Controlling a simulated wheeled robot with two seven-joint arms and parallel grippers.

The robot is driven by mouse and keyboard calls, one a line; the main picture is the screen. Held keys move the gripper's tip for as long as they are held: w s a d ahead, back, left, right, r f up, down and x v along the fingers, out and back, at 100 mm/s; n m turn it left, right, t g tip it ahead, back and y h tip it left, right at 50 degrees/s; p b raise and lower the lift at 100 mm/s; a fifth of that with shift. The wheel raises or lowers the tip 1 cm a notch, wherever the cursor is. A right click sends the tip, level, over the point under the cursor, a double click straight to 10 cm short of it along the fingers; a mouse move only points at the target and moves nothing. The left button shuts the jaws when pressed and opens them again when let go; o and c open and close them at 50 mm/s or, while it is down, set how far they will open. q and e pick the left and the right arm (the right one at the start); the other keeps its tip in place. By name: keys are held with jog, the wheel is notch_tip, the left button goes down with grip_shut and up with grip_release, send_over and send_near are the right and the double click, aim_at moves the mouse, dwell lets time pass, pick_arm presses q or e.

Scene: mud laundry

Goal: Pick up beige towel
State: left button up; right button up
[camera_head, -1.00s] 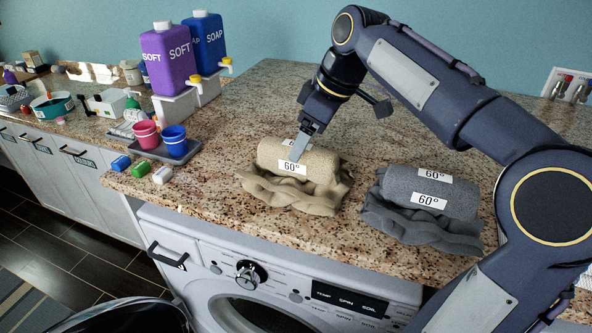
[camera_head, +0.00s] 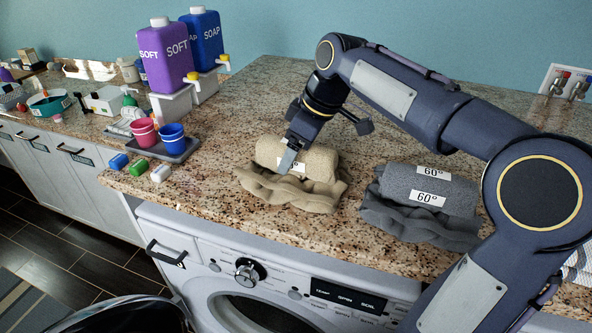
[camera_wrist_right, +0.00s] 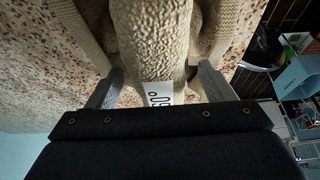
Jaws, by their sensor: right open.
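The beige towel (camera_head: 318,162) lies rolled on a looser beige fold on the granite counter, above the washing machine. A white 60° label on it is partly covered by my gripper. My right gripper (camera_head: 286,166) reaches down over the roll from behind. In the right wrist view the towel roll (camera_wrist_right: 152,40) runs between the two fingers of the gripper (camera_wrist_right: 158,88). The fingers stand apart on either side of the roll, and I cannot tell whether they touch it. My left gripper is not in view.
A grey towel (camera_head: 425,190) with a 60° label lies to the right. A washing machine (camera_head: 225,262) sits below the counter's front edge.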

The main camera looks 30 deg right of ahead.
dwell(0.3)
jog(key=c, duration=1.6)
